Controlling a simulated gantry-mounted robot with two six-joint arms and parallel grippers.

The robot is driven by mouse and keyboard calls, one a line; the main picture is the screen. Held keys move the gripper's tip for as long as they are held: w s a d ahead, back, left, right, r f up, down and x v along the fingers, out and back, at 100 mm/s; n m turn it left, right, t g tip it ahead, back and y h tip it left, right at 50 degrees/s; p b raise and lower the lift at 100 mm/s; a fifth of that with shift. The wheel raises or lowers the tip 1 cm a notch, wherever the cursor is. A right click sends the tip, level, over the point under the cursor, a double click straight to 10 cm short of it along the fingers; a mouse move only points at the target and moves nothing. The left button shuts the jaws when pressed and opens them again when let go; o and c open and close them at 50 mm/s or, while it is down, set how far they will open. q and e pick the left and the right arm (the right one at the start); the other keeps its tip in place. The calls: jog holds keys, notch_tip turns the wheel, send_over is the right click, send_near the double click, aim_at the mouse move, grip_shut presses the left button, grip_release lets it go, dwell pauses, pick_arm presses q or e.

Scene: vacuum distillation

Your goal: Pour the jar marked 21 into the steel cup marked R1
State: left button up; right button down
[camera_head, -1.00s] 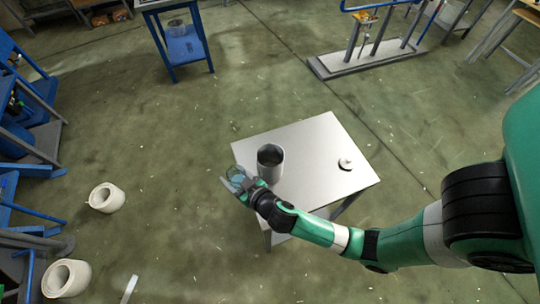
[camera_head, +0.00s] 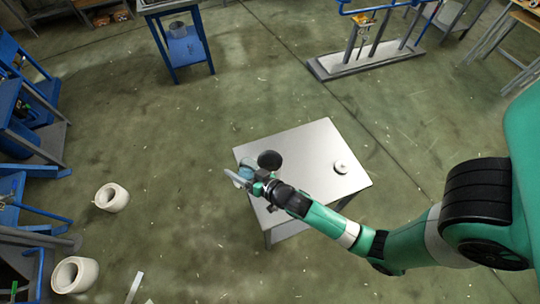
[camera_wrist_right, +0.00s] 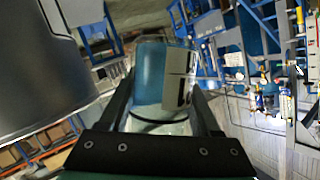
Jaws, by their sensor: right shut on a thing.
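The steel cup (camera_head: 270,159) stands on the small table, and its dark round opening faces up in the head view. In the right wrist view the cup's grey wall (camera_wrist_right: 45,75) fills the left side, close to the jar. My right gripper (camera_head: 246,181) is shut on a clear jar with blue contents (camera_wrist_right: 149,72). The jar has a white label (camera_wrist_right: 178,80) whose mark I cannot read. In the head view the jar (camera_head: 247,168) is small, at the table's left edge beside the cup. My wrist and forearm hide the cup's lower part. My left gripper is out of view.
The small grey table (camera_head: 310,145) is mostly clear. A round white piece (camera_head: 341,167) lies on its right side. Two white cylinders (camera_head: 112,198) (camera_head: 72,275) stand on the floor at left. Blue benches line the left edge.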

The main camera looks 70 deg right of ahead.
aim_at(243, 162)
jog(key=shift+s+d+r+m, duration=0.1)
jog(key=shift+d+r+m, duration=0.1)
jog(key=shift+r, duration=0.15)
jog(key=shift+d+r+m, duration=0.1)
jog(key=shift+r+m, duration=0.1)
jog(key=shift+r, duration=0.15)
jog(key=shift+s+d+r+m+t+y+b, duration=0.3)
jog(key=shift+d+r+m+t+b, duration=0.1)
jog(key=shift+r+m+b, duration=0.15)
jog(key=b, duration=0.2)
jog(key=shift+m+t+b, duration=0.3)
jog(key=shift+m+b, duration=0.05)
jog(key=shift+r, duration=0.15)
jog(key=shift+s+r, duration=0.1)
jog(key=shift+r, duration=0.1)
jog(key=shift+m+b, duration=0.3)
jog(key=shift+b, duration=0.05)
jog(key=shift+f, duration=0.1)
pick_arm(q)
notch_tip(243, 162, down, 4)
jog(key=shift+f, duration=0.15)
pick_arm(e)
jog(key=shift+y, duration=0.3)
pick_arm(q)
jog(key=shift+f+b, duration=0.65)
jog(key=shift+b, duration=0.25)
pick_arm(e)
jog(key=shift+r+m+t, duration=0.5)
jog(key=shift+m, duration=0.3)
